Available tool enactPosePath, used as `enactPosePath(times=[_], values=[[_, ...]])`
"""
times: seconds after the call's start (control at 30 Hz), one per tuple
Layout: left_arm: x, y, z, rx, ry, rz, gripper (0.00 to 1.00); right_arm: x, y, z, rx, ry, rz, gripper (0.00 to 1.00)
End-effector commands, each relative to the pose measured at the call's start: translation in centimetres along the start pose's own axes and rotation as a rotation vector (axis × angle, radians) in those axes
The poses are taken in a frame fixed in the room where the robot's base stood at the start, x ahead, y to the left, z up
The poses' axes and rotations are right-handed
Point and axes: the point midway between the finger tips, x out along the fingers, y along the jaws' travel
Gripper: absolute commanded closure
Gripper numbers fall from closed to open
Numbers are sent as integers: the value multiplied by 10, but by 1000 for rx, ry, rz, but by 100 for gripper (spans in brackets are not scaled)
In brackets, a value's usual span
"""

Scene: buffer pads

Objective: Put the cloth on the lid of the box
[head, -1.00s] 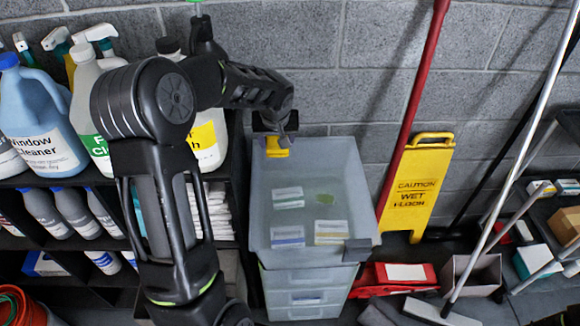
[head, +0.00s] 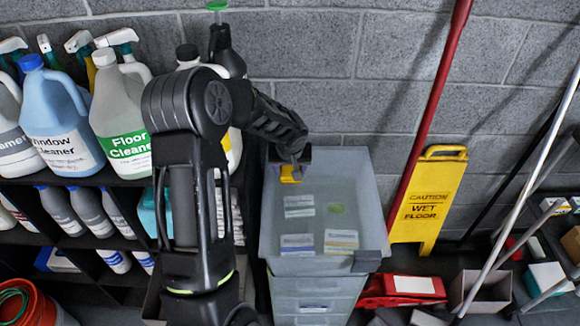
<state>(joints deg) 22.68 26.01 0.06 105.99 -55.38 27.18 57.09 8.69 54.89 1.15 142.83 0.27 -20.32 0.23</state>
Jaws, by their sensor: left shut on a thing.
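The box (head: 372,185) is a translucent grey storage unit with drawers below, standing against the wall right of the shelf. Its pale, see-through top shows several small packs. My left gripper (head: 290,169) is over the back left part of the top, pointing down. It is shut on a small yellow thing (head: 289,175), which looks like the cloth, folded or bunched. The fingers partly hide it, and I cannot tell if it touches the lid. My right gripper is not in view.
A shelf with cleaner bottles (head: 60,130) stands at left, behind my arm. A red pole (head: 430,110) and yellow wet-floor sign (head: 428,200) stand just right of the box. A red case (head: 402,289) lies lower right. The middle and right of the box top are clear of my arm.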

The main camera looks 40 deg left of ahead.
Motion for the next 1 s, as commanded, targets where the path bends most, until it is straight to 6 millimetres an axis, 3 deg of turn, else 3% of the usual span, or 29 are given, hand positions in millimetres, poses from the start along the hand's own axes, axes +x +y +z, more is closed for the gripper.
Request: enactPosePath(times=[0.27,0.3,0.53,1.0], values=[[4,0,1,-2,0,0,81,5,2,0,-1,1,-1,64],[3,0,1,-2,0,-1,40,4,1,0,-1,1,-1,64],[2,0,1,-1,-1,-1,21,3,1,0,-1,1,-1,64],[-8,0,-1,-2,2,0,20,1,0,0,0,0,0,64]])
